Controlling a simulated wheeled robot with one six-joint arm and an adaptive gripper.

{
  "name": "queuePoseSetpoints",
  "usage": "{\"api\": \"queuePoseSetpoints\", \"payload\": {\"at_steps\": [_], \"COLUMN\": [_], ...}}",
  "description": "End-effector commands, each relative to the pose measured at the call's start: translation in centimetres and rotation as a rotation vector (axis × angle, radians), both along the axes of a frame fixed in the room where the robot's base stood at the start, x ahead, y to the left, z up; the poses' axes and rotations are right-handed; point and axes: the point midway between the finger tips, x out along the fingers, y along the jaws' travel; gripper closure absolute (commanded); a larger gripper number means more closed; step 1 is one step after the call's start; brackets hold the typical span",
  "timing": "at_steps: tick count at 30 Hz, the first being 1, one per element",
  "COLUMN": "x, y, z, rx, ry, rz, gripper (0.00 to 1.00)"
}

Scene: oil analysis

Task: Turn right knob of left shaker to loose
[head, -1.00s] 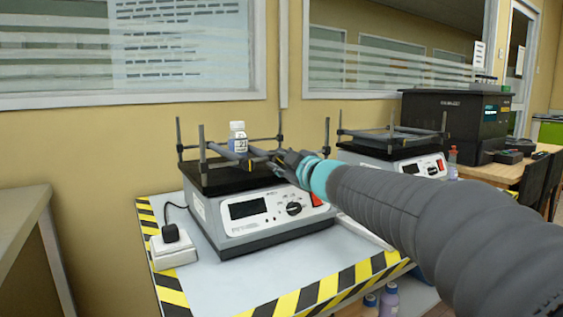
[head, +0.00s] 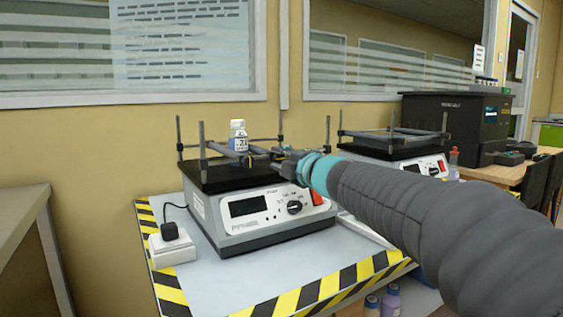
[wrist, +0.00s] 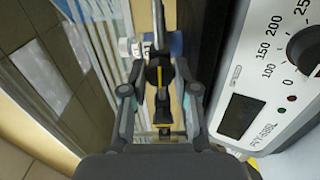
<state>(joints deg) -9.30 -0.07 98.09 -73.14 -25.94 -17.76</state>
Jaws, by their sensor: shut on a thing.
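The left shaker (head: 265,213) stands on the bench, with a black platform, upright posts and horizontal bars on top. My gripper (head: 277,160) reaches in from the right at the right side of its bar frame. In the wrist view my gripper (wrist: 160,97) is shut on the dark right knob (wrist: 160,75), which sits between the fingers at the metal bar. In the head view the gripper mostly hides this knob. Its exact turn angle cannot be told. A small labelled bottle (head: 238,143) stands upright at the bars, left of my gripper.
The second shaker (head: 400,155) stands behind my arm to the right. A black instrument box (head: 455,120) is farther right. A white socket block (head: 172,248) with a black plug lies left of the left shaker. The bench's front left is clear, edged with striped tape.

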Motion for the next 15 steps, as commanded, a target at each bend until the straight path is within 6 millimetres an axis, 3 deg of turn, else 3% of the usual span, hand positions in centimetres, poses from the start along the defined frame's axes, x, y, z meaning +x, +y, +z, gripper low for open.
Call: {"api": "queuePoseSetpoints", "payload": {"at_steps": [15], "x": [0.01], "y": [0.00], "z": [-0.06], "rx": [-0.027], "ry": [-0.017], "rz": [0.000], "gripper": [1.00]}}
